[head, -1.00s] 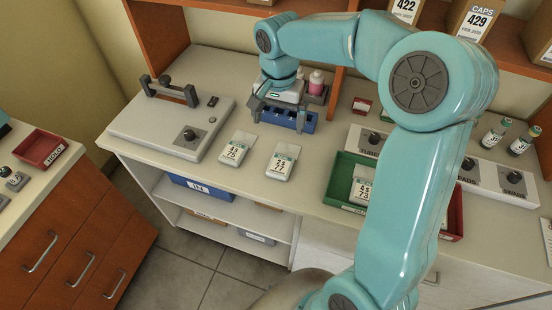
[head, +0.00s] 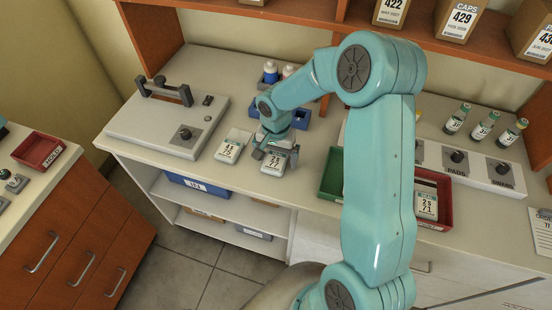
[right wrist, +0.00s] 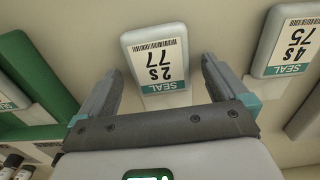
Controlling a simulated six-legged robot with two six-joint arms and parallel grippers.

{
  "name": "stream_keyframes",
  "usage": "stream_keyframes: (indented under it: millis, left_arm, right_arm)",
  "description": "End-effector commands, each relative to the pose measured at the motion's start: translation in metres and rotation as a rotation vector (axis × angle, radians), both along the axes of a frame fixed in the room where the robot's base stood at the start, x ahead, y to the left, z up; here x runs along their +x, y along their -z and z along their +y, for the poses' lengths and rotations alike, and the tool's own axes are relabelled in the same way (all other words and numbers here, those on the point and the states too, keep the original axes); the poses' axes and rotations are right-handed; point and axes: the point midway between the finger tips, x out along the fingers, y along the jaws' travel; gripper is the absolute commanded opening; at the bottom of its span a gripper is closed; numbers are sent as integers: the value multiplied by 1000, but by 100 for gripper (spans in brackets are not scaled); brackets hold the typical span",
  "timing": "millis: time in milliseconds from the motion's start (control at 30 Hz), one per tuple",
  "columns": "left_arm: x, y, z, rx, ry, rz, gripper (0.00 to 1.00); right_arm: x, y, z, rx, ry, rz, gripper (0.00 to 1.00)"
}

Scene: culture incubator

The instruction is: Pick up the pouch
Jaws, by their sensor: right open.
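The pouch labelled 2S 77 (head: 274,165) lies flat on the counter, a white pack with a teal SEAL band. My right gripper (head: 279,150) is open directly over it. In the right wrist view the same pouch (right wrist: 158,58) lies between and beyond the two spread fingertips of my right gripper (right wrist: 161,68), with nothing held. A second pouch, 4S 75 (head: 229,149), lies just to the left; it also shows in the right wrist view (right wrist: 291,38). Another pouch, 2S 71 (head: 426,203), is in the red tray. My left gripper is out of view.
A green tray (head: 330,174) and a red tray (head: 444,210) stand on the right, partly hidden by my arm. A blue rack (head: 299,121) is behind the gripper. A grey device (head: 160,124) with a handle stands at left. Several vials (head: 485,126) are at right.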

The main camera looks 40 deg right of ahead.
Motion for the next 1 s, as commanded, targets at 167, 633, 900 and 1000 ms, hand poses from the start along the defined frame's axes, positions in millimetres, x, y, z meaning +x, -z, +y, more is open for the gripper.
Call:
stream_keyframes:
  millis: [167,633,900,1000]
  left_arm:
    - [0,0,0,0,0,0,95]
    - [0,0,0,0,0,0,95]
    - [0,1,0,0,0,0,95]
    - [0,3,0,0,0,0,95]
  right_arm:
    - [0,2,0,-1,0,0,100]
    - [0,2,0,-1,-1,0,39]
    - [1,-12,0,-3,-1,-4,39]
    - [1,-29,0,-1,0,-6,39]
